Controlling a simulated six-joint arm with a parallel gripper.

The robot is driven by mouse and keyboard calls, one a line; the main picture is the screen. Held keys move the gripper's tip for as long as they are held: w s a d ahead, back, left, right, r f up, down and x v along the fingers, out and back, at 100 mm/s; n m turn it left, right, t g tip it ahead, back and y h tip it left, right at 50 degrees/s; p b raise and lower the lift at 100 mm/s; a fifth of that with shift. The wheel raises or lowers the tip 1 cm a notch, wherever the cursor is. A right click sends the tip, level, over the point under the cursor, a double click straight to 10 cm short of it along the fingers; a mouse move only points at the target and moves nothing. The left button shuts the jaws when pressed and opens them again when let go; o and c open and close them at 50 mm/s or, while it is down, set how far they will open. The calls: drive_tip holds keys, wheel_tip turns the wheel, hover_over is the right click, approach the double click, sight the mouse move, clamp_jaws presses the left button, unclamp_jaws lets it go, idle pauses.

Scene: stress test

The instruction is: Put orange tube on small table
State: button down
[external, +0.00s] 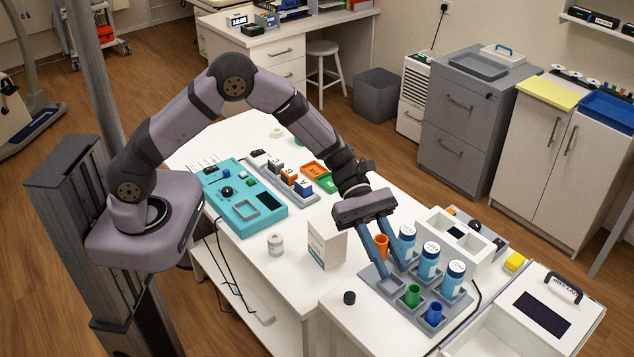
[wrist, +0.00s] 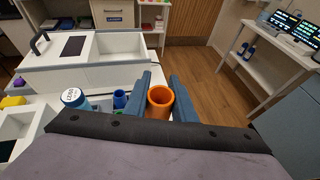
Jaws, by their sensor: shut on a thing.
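The orange tube (external: 381,247) is a short, open-topped cup between the blue fingers of my gripper (external: 391,266). The fingers are shut on it over the grey rack (external: 376,281). In the wrist view the orange tube (wrist: 160,101) shows its open rim between the two fingers (wrist: 161,80). I cannot tell whether its bottom is still in the rack or clear of it. The rack stands on a white table surface (external: 330,318) at the front. I cannot tell for sure which surface is the small table.
A green cup (external: 413,295), a blue cup (external: 434,313) and white-and-blue bottles (external: 429,262) crowd the rack. A white box (external: 323,246) stands left of it. A black cap (external: 349,297) lies in front. A shelf table (wrist: 262,68) is at right in the wrist view.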

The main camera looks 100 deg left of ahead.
hover_over(380, 313)
wheel_tip(380, 313, down, 5)
drive_tip(key=shift+f+p, duration=1.3)
drive_tip(key=shift+f, duration=3.75)
drive_tip(key=shift+f, duration=0.2)
drive_tip(key=c, duration=1.5)
unclamp_jaws()
drive_tip(key=shift+r, duration=0.1)
drive_tip(key=shift+r, duration=0.15)
